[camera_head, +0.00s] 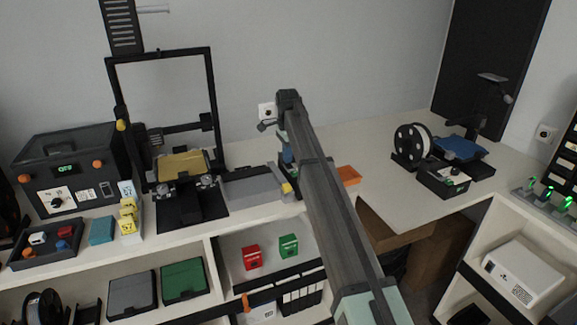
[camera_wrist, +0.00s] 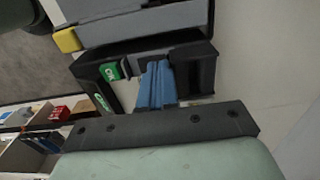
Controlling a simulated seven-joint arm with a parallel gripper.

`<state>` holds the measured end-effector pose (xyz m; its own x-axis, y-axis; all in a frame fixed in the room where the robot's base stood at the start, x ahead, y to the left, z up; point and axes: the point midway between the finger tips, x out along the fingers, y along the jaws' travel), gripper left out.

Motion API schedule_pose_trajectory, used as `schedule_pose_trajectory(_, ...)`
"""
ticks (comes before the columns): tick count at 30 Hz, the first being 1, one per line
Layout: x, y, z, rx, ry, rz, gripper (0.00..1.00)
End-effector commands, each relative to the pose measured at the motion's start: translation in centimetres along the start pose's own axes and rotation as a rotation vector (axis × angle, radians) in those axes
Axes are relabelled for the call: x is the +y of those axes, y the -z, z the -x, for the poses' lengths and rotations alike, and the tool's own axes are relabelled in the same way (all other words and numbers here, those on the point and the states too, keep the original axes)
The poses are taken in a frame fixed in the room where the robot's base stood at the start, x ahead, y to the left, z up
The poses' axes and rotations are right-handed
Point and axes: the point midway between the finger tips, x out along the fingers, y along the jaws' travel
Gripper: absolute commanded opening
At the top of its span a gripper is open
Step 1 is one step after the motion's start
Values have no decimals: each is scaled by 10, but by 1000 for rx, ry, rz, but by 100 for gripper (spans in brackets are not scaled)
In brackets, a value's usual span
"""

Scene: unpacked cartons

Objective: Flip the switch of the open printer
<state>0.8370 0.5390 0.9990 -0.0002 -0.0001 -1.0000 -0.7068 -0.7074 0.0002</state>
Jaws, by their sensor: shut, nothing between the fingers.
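The open-frame printer (camera_head: 160,165) stands on the left bench, with a tall black frame and a gold bed. A grey box (camera_head: 250,186) with a yellow end piece (camera_head: 288,188) sits to its right. In the wrist view a black housing (camera_wrist: 194,72) lies beside the grey box (camera_wrist: 140,25). It carries a green ON marking (camera_wrist: 110,71); I cannot tell which part is the lever. My gripper (camera_wrist: 157,84) has blue fingers, shut and empty, over the housing; contact cannot be told. In the head view my arm mostly hides this spot.
Yellow blocks (camera_head: 128,215) stand near the bench edge. A smaller printer (camera_head: 458,150) and a white spool (camera_head: 413,142) stand on the right bench.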

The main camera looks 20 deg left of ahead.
Motion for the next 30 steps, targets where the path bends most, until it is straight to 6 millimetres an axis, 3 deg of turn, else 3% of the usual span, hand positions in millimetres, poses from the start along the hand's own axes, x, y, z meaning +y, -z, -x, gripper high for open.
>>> schedule_pose_trajectory(30, 0, 0, -7, 0, 0, 0, 0)
